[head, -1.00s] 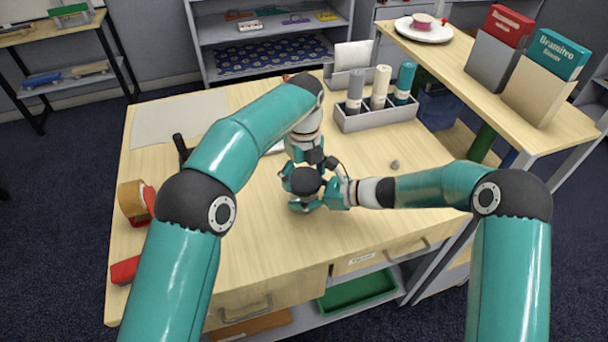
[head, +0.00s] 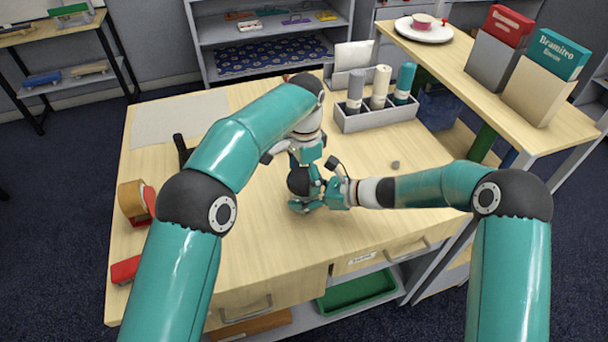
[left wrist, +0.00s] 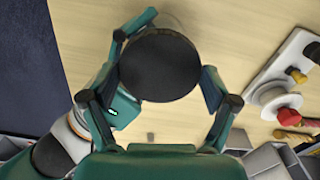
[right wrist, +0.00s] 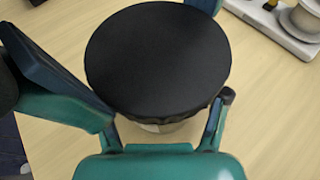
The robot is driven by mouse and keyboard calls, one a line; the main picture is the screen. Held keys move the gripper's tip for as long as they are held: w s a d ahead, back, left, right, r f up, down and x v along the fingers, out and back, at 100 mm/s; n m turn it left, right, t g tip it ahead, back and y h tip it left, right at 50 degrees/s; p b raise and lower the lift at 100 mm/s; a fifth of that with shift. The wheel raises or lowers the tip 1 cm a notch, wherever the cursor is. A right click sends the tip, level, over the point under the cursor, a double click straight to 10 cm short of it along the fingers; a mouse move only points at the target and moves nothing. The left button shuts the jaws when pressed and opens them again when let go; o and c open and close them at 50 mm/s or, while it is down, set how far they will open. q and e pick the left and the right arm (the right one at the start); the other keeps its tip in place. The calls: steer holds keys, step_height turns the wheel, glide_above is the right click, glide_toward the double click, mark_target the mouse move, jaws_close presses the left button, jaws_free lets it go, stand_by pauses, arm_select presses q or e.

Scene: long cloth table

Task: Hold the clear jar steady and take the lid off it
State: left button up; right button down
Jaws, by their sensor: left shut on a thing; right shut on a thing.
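The round black lid (head: 299,183) sits at the middle of the table, between my grippers. It shows from above in the left wrist view (left wrist: 160,65) and large in the right wrist view (right wrist: 158,60). The clear jar (right wrist: 165,127) shows only as a strip under the lid in the right wrist view; the rest is hidden. My left gripper (head: 303,172) comes from above and behind, with its fingers shut on opposite sides of the lid. My right gripper (head: 312,200) is shut around the jar from the right, lower down. I cannot tell whether the lid is loose.
A tape dispenser (head: 135,203) and a red object (head: 125,269) lie at the left. A small grey lump (head: 395,164) lies right of the jar. The front middle is clear.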

arm_select(q)
steer(key=o, duration=1.1)
steer(key=shift+f, duration=0.1)
steer(key=shift+c, duration=0.2)
